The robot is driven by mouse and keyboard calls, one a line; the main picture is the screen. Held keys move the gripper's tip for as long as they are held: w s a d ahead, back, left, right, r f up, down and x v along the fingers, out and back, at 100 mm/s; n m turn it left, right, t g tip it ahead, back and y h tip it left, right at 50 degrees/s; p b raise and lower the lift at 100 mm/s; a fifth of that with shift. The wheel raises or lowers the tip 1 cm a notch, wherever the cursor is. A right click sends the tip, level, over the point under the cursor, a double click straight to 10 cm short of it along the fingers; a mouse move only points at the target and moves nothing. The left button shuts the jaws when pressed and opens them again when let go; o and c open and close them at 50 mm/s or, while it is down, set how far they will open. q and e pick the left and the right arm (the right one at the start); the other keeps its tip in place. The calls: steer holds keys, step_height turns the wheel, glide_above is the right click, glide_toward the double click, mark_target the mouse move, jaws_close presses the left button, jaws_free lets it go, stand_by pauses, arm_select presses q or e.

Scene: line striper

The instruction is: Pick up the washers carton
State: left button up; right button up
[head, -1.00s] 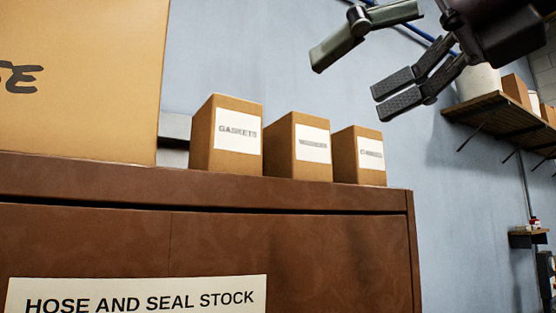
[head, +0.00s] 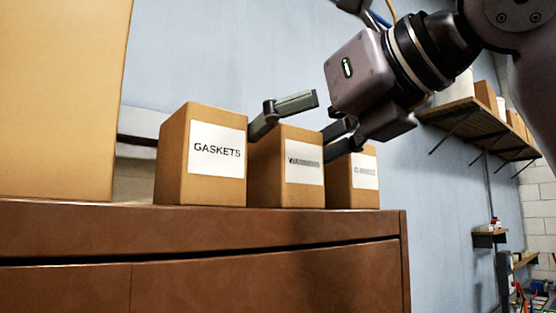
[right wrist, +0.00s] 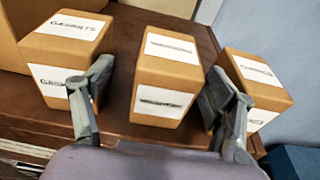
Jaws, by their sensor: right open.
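The middle carton (head: 267,185) is a small brown box with a white label, standing on the cabinet top between two similar cartons. Its label begins with W in the head view, but the rest is blurred. In the right wrist view the middle carton (right wrist: 165,65) stands ahead of my right gripper. My right gripper (head: 297,138) is open and empty, with one finger near each side of the middle carton's upper part. In the right wrist view my right gripper (right wrist: 148,90) has its fingers in the gaps beside the carton; I cannot tell whether they touch it. My left gripper is not seen.
The GASKETS carton (head: 212,165) stands close on the left and another labelled carton (head: 352,185) close on the right. A large cardboard box (head: 60,100) fills the far left of the brown cabinet (head: 250,228). A wall shelf (head: 480,120) is at the right.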

steer(key=shift+w+a+p, duration=0.2)
steer(key=shift+w+p, duration=0.65)
steer(key=shift+p, duration=0.4)
steer(key=p+x, duration=0.1)
steer(key=x, duration=0.2)
steer(key=shift+w+f, duration=0.15)
steer(key=shift+f, duration=0.05)
steer(key=shift+a, duration=0.1)
steer(key=shift+c, duration=1.3)
steer(key=c, duration=1.2)
steer(key=shift+o, duration=0.2)
